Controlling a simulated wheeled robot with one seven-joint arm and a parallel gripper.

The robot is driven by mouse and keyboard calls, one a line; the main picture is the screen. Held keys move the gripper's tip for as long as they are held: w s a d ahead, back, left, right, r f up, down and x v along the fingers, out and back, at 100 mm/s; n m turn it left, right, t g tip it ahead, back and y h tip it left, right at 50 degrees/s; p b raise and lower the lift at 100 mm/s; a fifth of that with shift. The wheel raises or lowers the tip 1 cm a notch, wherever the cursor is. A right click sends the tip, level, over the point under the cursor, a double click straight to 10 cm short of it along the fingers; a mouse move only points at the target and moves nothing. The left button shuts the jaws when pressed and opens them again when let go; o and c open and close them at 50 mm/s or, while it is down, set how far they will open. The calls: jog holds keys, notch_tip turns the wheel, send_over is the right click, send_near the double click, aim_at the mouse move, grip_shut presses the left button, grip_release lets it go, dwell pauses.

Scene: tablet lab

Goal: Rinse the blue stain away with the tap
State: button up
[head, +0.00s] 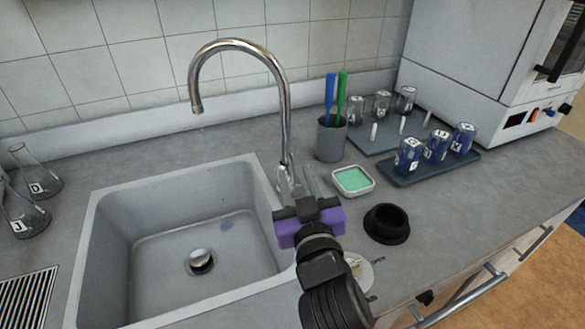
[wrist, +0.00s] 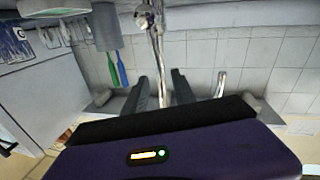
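The chrome tap (head: 284,115) stands behind the sink's right side, its curved spout ending over the basin (head: 150,275). In the wrist view, which is upside down, the tap column (wrist: 157,58) shows between my two spread fingers (wrist: 160,88). I cannot tell whether they touch it. No clear water stream shows.
Racks with glass jars (head: 409,154) sit farther right. Flasks (head: 25,215) stand at the far left. The basin is clear.

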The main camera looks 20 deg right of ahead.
jog(key=shift+s+a, duration=0.25)
jog(key=shift+s, duration=0.9)
jog(key=shift+c, duration=0.2)
